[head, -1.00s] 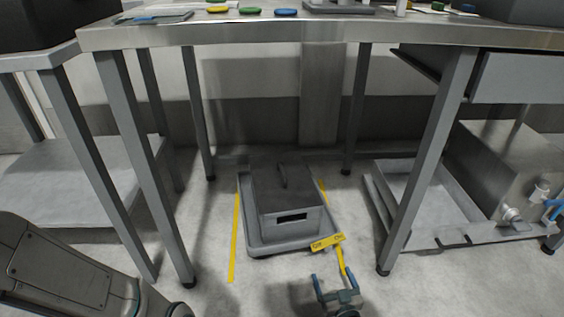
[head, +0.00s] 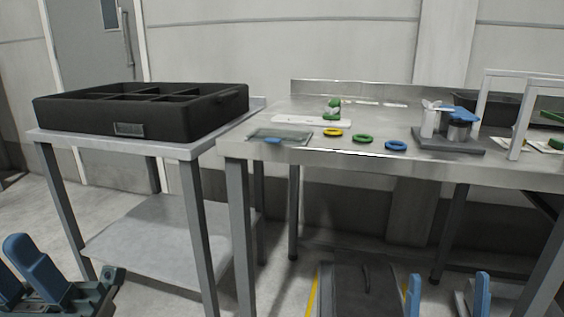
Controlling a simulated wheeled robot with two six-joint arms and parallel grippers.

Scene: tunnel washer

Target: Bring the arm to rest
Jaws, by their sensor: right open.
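My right gripper (head: 448,296) rises at the bottom edge, right of centre. Its two blue fingers stand wide apart with nothing between them. It shows in front of the floor under the steel table. My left gripper (head: 22,274) is at the lower left corner, with blue fingers pointing up and partly cut off by the frame edge; how far apart they are is unclear. Most of both arms is out of view.
A steel table (head: 340,160) holds green, yellow and blue rings and a small stand (head: 450,138). A black divided crate (head: 150,118) sits on the left side table (head: 110,146). A dark lidded box (head: 350,290) stands on the floor below.

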